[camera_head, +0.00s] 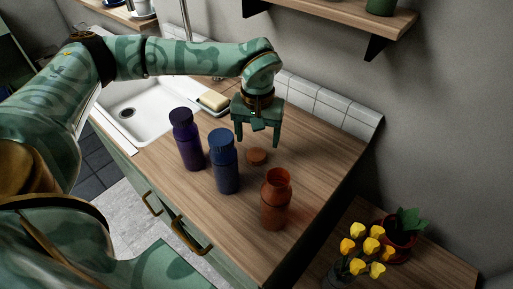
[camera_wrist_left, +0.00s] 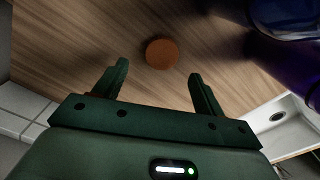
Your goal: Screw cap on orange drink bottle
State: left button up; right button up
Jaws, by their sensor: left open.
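The orange drink bottle (camera_head: 275,203) stands upright and open-topped on the wooden counter. Its orange cap (camera_head: 257,156) lies on the counter behind it, apart from the bottle. My left gripper (camera_head: 257,141) is above the counter just behind the cap, open and empty, fingers pointing down. In the left wrist view the cap (camera_wrist_left: 162,53) lies beyond and between the two spread fingertips (camera_wrist_left: 162,78), not touched by them. The orange bottle is not seen in the wrist view. My right gripper is not in view.
A blue bottle (camera_head: 225,165) and a purple bottle (camera_head: 187,141), both capped, stand left of the orange one. A sink (camera_head: 130,109) and a sponge (camera_head: 213,101) are at the left. A tiled edge (camera_head: 330,113) runs behind. Yellow flowers (camera_head: 364,246) stand lower right.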

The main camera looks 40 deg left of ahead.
aim_at(257, 151)
pick_arm(q)
notch_tip(257, 151, down, 5)
jog(key=shift+w+a+f+b, duration=0.15)
jog(key=shift+b, duration=1.1)
jog(key=c, duration=1.1)
